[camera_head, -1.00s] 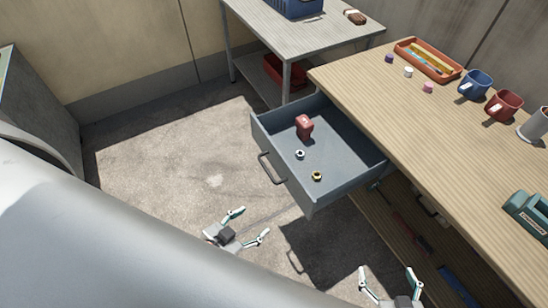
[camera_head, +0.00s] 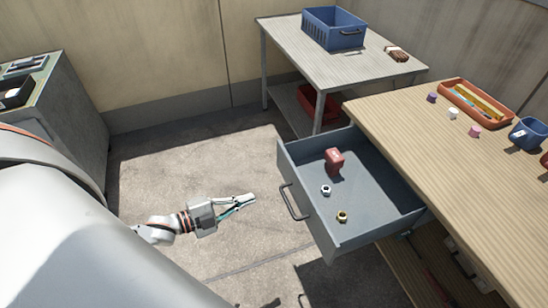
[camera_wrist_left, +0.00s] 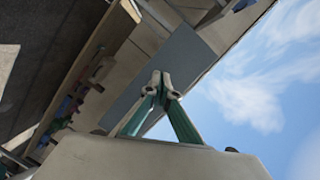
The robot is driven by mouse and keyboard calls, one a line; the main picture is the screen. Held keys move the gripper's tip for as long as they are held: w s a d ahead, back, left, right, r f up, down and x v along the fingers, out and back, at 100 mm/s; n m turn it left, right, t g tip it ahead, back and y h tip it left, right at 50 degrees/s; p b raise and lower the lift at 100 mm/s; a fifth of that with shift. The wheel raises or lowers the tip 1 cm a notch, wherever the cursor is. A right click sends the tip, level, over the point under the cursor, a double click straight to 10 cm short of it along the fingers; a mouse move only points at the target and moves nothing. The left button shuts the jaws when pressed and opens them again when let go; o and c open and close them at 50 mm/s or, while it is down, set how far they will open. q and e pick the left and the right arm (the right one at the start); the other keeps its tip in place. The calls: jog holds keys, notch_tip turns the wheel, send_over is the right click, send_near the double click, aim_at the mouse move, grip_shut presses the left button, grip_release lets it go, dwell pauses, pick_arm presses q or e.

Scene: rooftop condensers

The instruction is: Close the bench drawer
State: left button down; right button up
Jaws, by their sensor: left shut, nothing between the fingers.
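The grey bench drawer (camera_head: 331,222) is pulled out from under the wooden bench (camera_head: 440,150) in the head view. Its dark bar handle (camera_head: 294,202) is on the front panel, facing left. A red block-like object (camera_head: 334,161), a white nut-like ring (camera_head: 326,190) and a brass one (camera_head: 342,216) lie inside. My left gripper (camera_head: 250,199) is shut and empty, left of the handle and apart from it, pointing right toward the drawer. Its closed fingertips also show in the left wrist view (camera_wrist_left: 160,84). My right gripper is not in view.
A grey table (camera_head: 340,55) with a blue crate (camera_head: 334,28) stands behind the drawer. An orange tray (camera_head: 478,105), small caps and a blue mug (camera_head: 528,133) sit on the bench. A cabinet (camera_head: 60,110) stands at left.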

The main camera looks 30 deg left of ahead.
pick_arm(q)
jog(key=w+a+r+m+h+b, duration=0.2)
jog(key=w+a+m, duration=0.1)
jog(key=a+m, duration=0.25)
jog(key=m+h+b, duration=0.1)
jog(key=m+b, duration=0.1)
jog(key=b, duration=0.1)
send_near(279, 150)
jog(key=x, duration=0.5)
jog(key=shift+w+d+f, duration=0.1)
jog(key=shift+w+f, duration=0.15)
jog(key=shift+w+d, duration=0.4)
jog(key=shift+w, duration=0.15)
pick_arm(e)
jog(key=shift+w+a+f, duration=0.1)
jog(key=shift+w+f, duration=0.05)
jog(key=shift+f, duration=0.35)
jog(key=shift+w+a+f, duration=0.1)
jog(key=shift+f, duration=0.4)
pick_arm(q)
jog(key=shift+r, duration=0.1)
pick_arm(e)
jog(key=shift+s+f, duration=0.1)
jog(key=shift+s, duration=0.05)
